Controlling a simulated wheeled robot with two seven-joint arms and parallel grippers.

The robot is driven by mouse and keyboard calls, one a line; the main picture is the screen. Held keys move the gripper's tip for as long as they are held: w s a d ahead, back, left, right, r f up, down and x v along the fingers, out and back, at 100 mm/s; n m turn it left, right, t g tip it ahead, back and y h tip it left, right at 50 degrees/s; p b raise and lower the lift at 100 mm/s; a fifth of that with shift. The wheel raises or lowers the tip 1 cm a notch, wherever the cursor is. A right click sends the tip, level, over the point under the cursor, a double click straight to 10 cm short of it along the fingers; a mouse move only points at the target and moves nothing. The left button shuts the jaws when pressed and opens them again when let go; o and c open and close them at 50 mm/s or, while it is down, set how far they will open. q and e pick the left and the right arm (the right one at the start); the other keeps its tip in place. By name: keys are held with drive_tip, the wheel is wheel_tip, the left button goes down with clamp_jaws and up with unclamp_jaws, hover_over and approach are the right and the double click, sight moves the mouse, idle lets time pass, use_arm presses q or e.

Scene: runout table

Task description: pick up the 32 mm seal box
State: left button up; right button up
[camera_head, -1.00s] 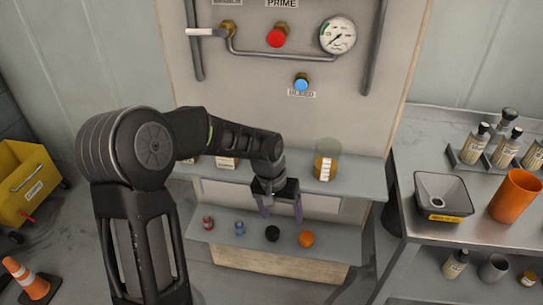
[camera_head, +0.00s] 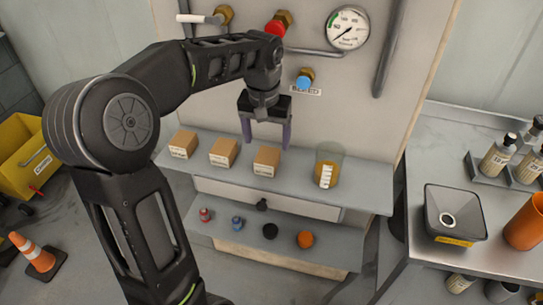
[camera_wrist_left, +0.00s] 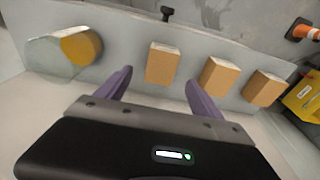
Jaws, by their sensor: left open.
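Three small brown cardboard boxes with white labels stand in a row on the upper shelf: a left box (camera_head: 183,144), a middle box (camera_head: 223,152) and a right box (camera_head: 267,160). The label print is too small to read, so I cannot tell which is the 32 mm seal box. My left gripper (camera_head: 266,140) is open and empty, pointing down above and behind the right box. In the left wrist view that box (camera_wrist_left: 162,62) appears between and beyond the spread purple fingers (camera_wrist_left: 158,79). My right gripper is not in view.
The lower ledge holds a red part (camera_head: 205,215), a blue part (camera_head: 237,223), a black part (camera_head: 270,231) and an orange ball (camera_head: 305,239). A blue knob (camera_head: 303,82) juts from the panel.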

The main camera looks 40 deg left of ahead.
sight(267, 156)
use_arm(q)
drive_tip(key=shift+s, duration=0.1)
drive_tip(key=shift+w+f, duration=0.25)
drive_tip(key=shift+f, duration=1.05)
drive_tip(key=shift+f, duration=0.1)
drive_tip(key=f, duration=0.1)
drive_tip(key=f+p, duration=0.1)
drive_tip(key=f, duration=0.3)
drive_tip(key=shift+w+a+p, duration=0.25)
drive_tip(key=shift+p, duration=0.1)
drive_tip(key=shift+c, duration=0.4)
drive_tip(key=c, duration=1.4)
